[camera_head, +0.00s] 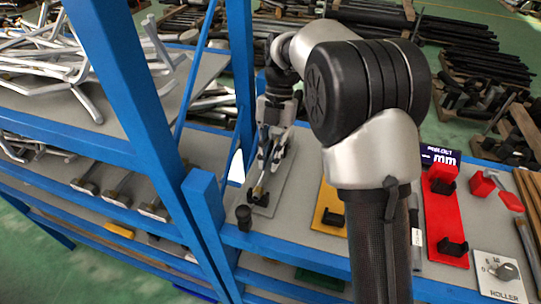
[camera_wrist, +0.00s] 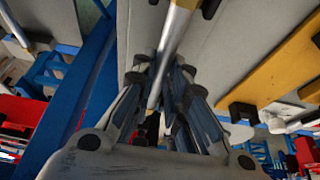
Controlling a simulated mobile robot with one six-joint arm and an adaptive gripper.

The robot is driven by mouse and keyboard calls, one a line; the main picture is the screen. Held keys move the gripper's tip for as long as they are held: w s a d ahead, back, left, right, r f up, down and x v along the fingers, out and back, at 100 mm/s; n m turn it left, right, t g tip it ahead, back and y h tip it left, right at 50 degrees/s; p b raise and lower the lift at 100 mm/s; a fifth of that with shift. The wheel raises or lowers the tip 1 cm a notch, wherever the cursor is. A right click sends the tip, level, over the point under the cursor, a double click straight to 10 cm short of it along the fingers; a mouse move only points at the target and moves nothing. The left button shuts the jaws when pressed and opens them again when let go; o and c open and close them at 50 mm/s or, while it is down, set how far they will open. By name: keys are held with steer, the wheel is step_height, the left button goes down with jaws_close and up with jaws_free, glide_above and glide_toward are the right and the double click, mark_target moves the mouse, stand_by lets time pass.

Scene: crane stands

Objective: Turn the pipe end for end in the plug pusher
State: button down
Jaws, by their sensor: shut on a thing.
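My gripper (camera_head: 268,163) reaches down over a narrow light grey plate (camera_head: 287,188) on the blue-framed bench; this plate may be the plug pusher, but I cannot tell for sure. In the wrist view my gripper (camera_wrist: 164,70) is shut on a slim pale grey pipe (camera_wrist: 172,45). The pipe slants between the fingers, with a yellowish part at the top edge and its lower end near the palm. Its far end is out of that view. In the head view the fingers mostly hide the pipe. I cannot tell whether it touches the plate.
A yellow plate (camera_head: 328,207) and a red plate (camera_head: 444,223) with black holders stand to the right. A ROLLER panel (camera_head: 500,275) is at front right. A blue post (camera_head: 150,110) rises close on the left. A small black cylinder (camera_head: 244,217) stands near the bench's front edge.

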steer(key=c, duration=1.5)
jaws_free()
steer(key=v, duration=1.2)
